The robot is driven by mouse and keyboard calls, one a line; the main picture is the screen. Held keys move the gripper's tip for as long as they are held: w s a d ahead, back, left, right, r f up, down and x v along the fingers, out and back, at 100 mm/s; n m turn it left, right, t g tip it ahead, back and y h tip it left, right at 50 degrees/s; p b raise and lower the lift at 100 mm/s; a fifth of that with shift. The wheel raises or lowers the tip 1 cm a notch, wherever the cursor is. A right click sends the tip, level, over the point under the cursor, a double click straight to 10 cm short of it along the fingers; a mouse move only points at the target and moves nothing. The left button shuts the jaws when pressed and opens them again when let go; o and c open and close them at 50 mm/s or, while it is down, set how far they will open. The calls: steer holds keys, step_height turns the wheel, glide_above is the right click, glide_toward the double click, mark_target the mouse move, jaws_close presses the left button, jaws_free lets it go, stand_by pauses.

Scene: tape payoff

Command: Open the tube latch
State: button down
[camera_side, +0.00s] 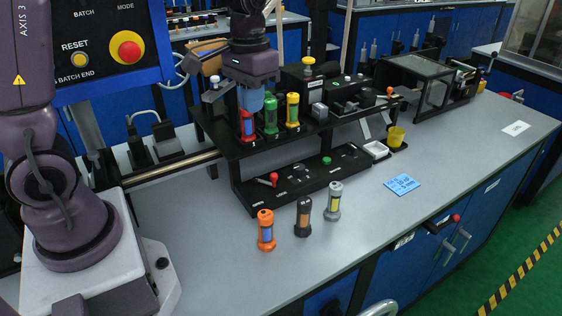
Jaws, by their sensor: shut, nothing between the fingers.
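My gripper (251,102) hangs over the left end of the black rack, above the red tube, with its fingers together. Three tubes stand in the rack: a red one (247,126), a green one (270,114) and a yellow one (293,109), with numbers on the rack face below. I cannot pick out the tube latch for certain; my gripper and wrist cover part of the rack top behind the red tube. Whether the fingertips touch anything is too small to tell.
A black lower panel (305,176) carries a red-handled lever (268,180) and a green button (326,160). Orange (265,230), dark (303,216) and grey (333,201) capped tubes stand in front. A white tray (375,150), yellow cup (396,137) and blue note (402,184) lie right.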

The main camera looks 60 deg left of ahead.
steer(key=w+a+f+n+g, duration=0.1)
steer(key=w+a+f, duration=0.2)
steer(key=w+f, duration=0.2)
steer(key=w+a+f+n+g+h, duration=0.1)
steer(key=w+a+f+g, duration=0.1)
steer(key=w+f, duration=0.4)
steer(key=shift+w+a+n, duration=0.3)
steer(key=shift+w+a, duration=0.25)
steer(key=shift+a, duration=0.05)
steer(key=x, duration=1)
steer(key=shift+s+d, duration=0.15)
steer(key=shift+s, duration=0.05)
